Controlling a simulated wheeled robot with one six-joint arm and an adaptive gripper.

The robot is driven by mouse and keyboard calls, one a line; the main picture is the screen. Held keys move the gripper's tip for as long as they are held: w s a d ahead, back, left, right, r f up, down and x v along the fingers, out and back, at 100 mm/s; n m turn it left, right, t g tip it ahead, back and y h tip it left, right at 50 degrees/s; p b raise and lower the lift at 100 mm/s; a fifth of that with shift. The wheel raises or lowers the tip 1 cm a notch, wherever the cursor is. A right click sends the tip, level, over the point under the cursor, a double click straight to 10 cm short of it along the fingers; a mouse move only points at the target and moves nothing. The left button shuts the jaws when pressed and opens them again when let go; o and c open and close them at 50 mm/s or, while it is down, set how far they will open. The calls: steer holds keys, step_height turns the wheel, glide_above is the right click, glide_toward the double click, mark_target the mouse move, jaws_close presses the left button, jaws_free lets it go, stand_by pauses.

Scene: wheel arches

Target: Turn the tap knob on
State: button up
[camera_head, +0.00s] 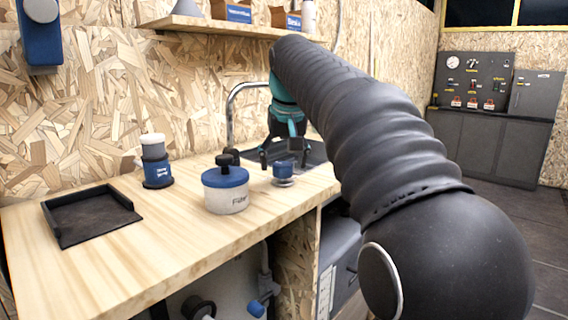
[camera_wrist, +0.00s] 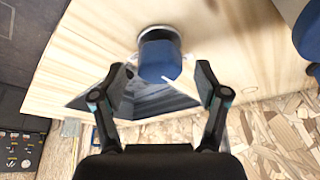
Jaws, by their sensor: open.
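The blue tap knob (camera_head: 284,170) sits upright on a round clear or metallic base on the wooden worktop, in front of the sink. In the wrist view the knob (camera_wrist: 160,60) is at the upper middle, on a pale round base. My gripper (camera_head: 284,158) points down just above and behind the knob in the head view. In the wrist view its two fingers (camera_wrist: 161,80) are spread, one on each side of the knob's near end, with no clear contact.
A white canister with a blue lid (camera_head: 226,188) stands close left of the knob. A blue-and-white bottle (camera_head: 155,163) and a black tray (camera_head: 90,214) are further left. The dark sink (camera_head: 316,153) lies behind my gripper. A shelf (camera_head: 225,27) hangs above.

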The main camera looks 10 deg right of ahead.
steer(key=shift+w+f, duration=0.2)
steer(key=shift+f, duration=0.3)
steer(key=c, duration=1.2)
steer(key=shift+o, duration=0.2)
